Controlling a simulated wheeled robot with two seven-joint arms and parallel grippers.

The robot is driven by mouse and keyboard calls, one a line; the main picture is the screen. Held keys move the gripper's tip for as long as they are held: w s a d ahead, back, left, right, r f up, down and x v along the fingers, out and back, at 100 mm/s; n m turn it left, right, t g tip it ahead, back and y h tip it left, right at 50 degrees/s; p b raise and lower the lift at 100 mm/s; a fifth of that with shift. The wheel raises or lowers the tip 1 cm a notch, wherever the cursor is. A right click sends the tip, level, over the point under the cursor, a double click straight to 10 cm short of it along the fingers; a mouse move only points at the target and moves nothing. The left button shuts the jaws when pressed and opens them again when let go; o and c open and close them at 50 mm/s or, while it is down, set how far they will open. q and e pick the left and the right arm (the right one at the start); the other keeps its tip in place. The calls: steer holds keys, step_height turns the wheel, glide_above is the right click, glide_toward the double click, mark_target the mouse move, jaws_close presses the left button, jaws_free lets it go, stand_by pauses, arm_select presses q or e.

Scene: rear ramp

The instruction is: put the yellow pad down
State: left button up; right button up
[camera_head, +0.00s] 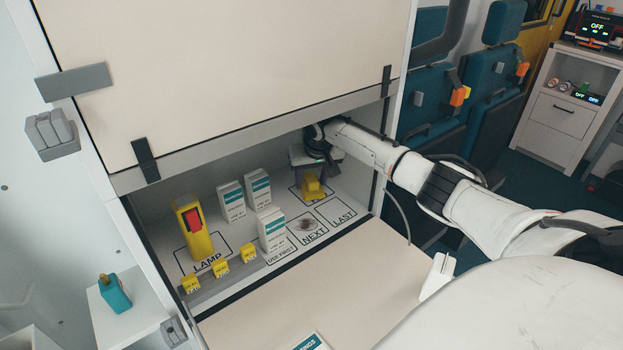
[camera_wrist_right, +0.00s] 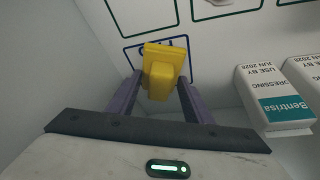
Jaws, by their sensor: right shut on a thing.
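The yellow pad (camera_head: 313,187) is between the fingers of my right gripper (camera_head: 312,180), inside the cabinet compartment at its back right. In the right wrist view the yellow pad (camera_wrist_right: 163,70) sits between the two purple-grey fingers, which close on its sides. It is over a blue-outlined marking on the shelf and covers part of the label. I cannot tell whether it touches the shelf floor. My left gripper does not show.
White dressing boxes (camera_head: 272,230) stand left of the pad. A yellow lamp (camera_head: 193,232) with a red part stands on the LAMP outline, with small yellow tags (camera_head: 221,268) along the front. The NEXT (camera_head: 307,228) and LAST (camera_head: 336,211) outlines hold no boxes.

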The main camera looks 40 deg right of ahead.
steer(key=shift+f, duration=0.1)
steer(key=o, duration=1)
steer(key=shift+r, duration=0.25)
steer(key=s+a, duration=0.2)
steer(key=s, duration=0.1)
steer(key=s+a, duration=0.2)
steer(key=s, duration=0.2)
steer(key=s+a, duration=0.2)
steer(key=s, duration=0.2)
steer(key=shift+r+p, duration=0.3)
steer(key=shift+r, duration=0.1)
steer(key=shift+w, duration=0.15)
